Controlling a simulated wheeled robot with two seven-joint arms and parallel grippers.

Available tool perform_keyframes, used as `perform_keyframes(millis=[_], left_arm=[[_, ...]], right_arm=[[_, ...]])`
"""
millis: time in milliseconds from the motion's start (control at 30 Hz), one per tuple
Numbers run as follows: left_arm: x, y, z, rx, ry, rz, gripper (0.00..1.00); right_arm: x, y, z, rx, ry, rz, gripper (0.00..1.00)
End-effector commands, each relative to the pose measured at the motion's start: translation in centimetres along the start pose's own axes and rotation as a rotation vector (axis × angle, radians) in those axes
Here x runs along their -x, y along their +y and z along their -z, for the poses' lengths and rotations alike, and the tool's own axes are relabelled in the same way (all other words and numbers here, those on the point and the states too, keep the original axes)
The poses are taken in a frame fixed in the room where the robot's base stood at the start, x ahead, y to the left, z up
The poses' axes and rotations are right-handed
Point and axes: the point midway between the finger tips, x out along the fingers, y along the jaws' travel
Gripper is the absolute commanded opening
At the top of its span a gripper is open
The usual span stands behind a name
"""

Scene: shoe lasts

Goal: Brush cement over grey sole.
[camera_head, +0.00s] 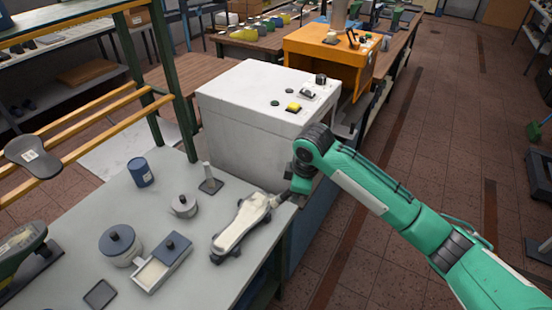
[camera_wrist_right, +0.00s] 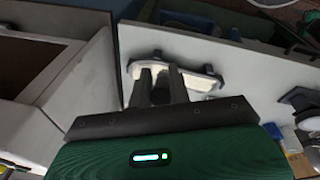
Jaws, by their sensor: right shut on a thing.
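A pale cream sole-shaped piece (camera_head: 243,220) lies in a dark holder (camera_head: 220,243) near the table's right edge. It also shows beyond my fingers in the wrist view (camera_wrist_right: 200,80). My right gripper (camera_head: 284,196) is at the far right end of that piece, low over the table edge. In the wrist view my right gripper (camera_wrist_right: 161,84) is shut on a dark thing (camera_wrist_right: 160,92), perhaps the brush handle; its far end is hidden. A grey sole shape with a white label (camera_head: 33,155) is at the yellow rack on the left. My left gripper is not in view.
The grey table (camera_head: 190,285) carries a round lidded pot (camera_head: 119,244), a rectangular box with a knob (camera_head: 162,262), a small pot (camera_head: 184,206), a blue can (camera_head: 140,172) and an upright post on a base (camera_head: 210,180). A white machine (camera_head: 250,115) stands close behind my right gripper.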

Motion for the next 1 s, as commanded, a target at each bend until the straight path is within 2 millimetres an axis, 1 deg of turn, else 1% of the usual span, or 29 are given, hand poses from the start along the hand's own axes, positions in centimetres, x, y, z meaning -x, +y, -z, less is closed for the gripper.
perform_keyframes(millis=[33,200,300,400,533,667,767,1000], left_arm=[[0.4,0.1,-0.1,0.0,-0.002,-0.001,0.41],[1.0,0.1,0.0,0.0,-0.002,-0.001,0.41],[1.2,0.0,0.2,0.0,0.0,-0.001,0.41],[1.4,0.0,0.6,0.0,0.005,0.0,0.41],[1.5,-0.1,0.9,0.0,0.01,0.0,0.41],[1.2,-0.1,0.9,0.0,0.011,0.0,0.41],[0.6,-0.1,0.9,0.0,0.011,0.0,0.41],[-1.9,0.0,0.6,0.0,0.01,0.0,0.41]], right_arm=[[0.3,1.0,1.2,0.097,0.003,-0.019,0.0],[0.3,3.9,4.4,0.423,0.039,-0.077,0.0],[0.4,5.3,5.7,0.574,0.066,-0.105,0.0],[0.6,6.5,6.7,0.684,0.093,-0.127,0.0],[0.7,7.3,7.4,0.766,0.115,-0.142,0.0],[0.4,7.5,7.5,0.794,0.123,-0.148,0.0],[-0.3,7.5,7.5,0.797,0.124,-0.148,0.0],[-2.9,7.1,7.0,0.795,0.124,-0.147,0.0]])
